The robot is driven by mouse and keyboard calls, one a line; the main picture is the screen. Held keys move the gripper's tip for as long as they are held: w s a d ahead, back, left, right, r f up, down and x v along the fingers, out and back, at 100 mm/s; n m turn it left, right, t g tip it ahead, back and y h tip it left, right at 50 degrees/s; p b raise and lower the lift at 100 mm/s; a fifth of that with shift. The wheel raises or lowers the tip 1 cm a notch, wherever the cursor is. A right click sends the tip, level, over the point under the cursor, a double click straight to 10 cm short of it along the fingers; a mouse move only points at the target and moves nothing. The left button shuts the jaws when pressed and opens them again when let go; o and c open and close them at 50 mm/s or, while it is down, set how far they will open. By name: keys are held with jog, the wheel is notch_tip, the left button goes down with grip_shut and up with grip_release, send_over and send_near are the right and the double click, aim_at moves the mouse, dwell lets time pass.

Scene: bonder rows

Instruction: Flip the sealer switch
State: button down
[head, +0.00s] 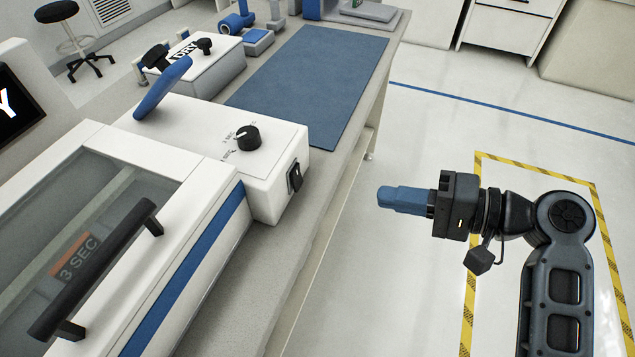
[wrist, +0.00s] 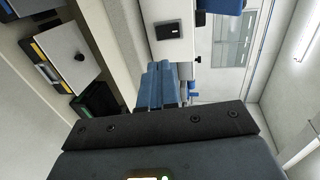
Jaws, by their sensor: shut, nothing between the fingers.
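The sealer (head: 200,130) is a white box with a blue lever (head: 163,88) and a black dial (head: 248,138) on top. Its black rocker switch (head: 295,177) is on the end face towards my gripper. In the wrist view the switch (wrist: 168,31) shows as a dark rectangle on a white face, beyond the fingertips. My gripper (head: 381,196) has blue fingers, shut together and empty. It is in the air to the right of the switch, apart from it, and points left towards the sealer. The fingers also show in the wrist view (wrist: 160,72).
A glass-lidded machine with a black bar handle (head: 100,270) stands in front of the sealer. A blue mat (head: 315,75) and a white unit labelled DRY (head: 195,65) are behind it. Open floor lies right of the bench, with yellow-black tape (head: 530,165) around my arm's area.

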aim_at(300, 184)
jog(key=p+x, duration=0.1)
jog(key=x, duration=1.2)
jog(key=shift+a, duration=0.1)
jog(key=shift+a+f+b, duration=0.2)
jog(key=shift+f+b, duration=0.05)
jog(key=shift+b, duration=0.15)
jog(key=shift+r, duration=0.15)
jog(key=shift+d, duration=0.15)
